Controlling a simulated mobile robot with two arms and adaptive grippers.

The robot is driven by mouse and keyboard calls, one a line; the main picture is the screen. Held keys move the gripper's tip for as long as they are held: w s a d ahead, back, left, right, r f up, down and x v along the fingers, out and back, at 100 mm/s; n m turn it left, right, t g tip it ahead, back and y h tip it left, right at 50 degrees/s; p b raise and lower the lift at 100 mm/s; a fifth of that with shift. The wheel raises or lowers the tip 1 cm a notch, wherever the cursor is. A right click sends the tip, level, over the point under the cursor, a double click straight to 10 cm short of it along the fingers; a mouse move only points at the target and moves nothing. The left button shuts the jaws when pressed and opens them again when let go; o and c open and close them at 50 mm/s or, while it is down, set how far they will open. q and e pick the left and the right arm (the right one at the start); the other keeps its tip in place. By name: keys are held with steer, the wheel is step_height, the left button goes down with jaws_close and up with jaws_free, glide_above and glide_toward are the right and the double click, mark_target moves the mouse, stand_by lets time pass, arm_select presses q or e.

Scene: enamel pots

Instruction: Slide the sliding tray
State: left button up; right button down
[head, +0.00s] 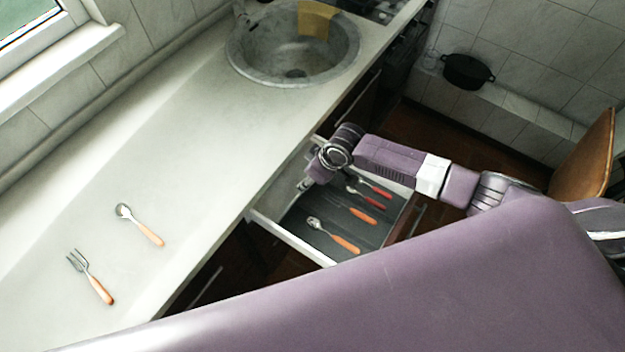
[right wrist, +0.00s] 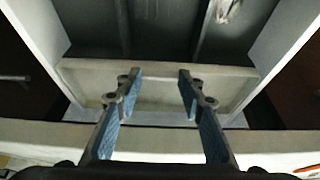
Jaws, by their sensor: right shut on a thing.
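The pale sliding tray (right wrist: 232,88) spans the open drawer between its side walls in the right wrist view. In the head view my right gripper (head: 308,184) reaches down into the drawer's upper left end and hides most of the tray. My right gripper (right wrist: 160,74) also shows in the right wrist view, its two blue-padded fingers pointing at the tray. It is shut on the tray, though its fingers look apart; the exact contact is hard to see. My left gripper is out of view.
The drawer (head: 292,240) holds several utensils with orange and red handles. A spoon (head: 140,225) and a fork (head: 92,277) lie on the counter (head: 200,150). A round sink (head: 293,50) is farther back. A large purple arm part of mine fills the front.

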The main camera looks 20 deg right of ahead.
steer(key=c, duration=1.3)
jaws_free()
steer(key=shift+o, duration=0.2)
steer(key=shift+d+r, duration=0.1)
steer(key=v, duration=1.1)
steer(key=shift+s+r, duration=0.15)
steer(key=shift+r, duration=0.25)
steer(key=shift+s+f, duration=0.1)
